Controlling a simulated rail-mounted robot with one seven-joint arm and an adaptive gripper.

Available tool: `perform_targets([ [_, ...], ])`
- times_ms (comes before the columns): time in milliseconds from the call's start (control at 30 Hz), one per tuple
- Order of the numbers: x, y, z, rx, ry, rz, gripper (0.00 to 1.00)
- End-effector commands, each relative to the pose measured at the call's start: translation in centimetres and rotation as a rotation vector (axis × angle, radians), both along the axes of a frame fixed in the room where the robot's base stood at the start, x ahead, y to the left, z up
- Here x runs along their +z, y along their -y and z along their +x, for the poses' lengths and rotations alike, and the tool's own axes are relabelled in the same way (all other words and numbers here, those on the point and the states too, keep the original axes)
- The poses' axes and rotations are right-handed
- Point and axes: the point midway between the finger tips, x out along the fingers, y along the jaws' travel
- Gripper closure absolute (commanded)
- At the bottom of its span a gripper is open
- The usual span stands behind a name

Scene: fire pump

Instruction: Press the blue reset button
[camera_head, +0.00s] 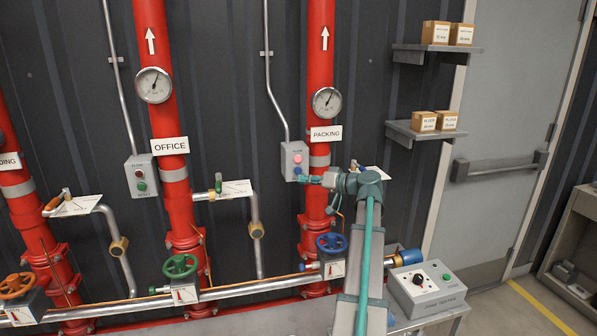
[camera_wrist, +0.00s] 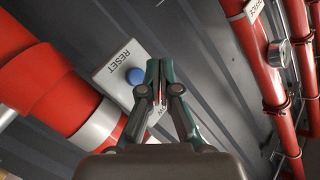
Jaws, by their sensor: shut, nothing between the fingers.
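The blue reset button (camera_wrist: 136,76) sits on a grey box (camera_wrist: 122,72) marked RESET in the wrist view. My gripper (camera_wrist: 159,62) is shut and empty. Its fingertips appear just right of the button in that view, and the button face is uncovered there. In the head view, the grey box (camera_head: 293,158) is mounted beside the red PACKING pipe (camera_head: 319,60), with a pink lamp on its front. My gripper (camera_head: 308,180) reaches in from the right at the box's lower part, where the button is not clear. I cannot tell whether the fingertips touch the box.
A similar box (camera_head: 141,175) with a green button is beside the OFFICE pipe (camera_head: 158,110). A blue valve wheel (camera_head: 331,243) is below my gripper. A zone tester box (camera_head: 427,288) stands at lower right. Shelves (camera_head: 434,52) with small cartons hang at upper right.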

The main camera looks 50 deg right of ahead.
Motion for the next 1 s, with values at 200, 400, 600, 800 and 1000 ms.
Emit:
perform_targets([
  [200, -0.2, 1.5, 2.1, -0.001, -0.001, 0.000, 1.00],
  [400, -0.1, 1.8, 2.8, -0.001, -0.001, 0.000, 1.00],
  [600, 0.0, 1.8, 2.7, -0.001, -0.001, 0.000, 1.00],
  [800, 0.0, 1.8, 2.7, -0.001, -0.001, 0.000, 1.00],
  [1000, 0.0, 1.8, 2.7, -0.001, 0.000, 0.000, 1.00],
])
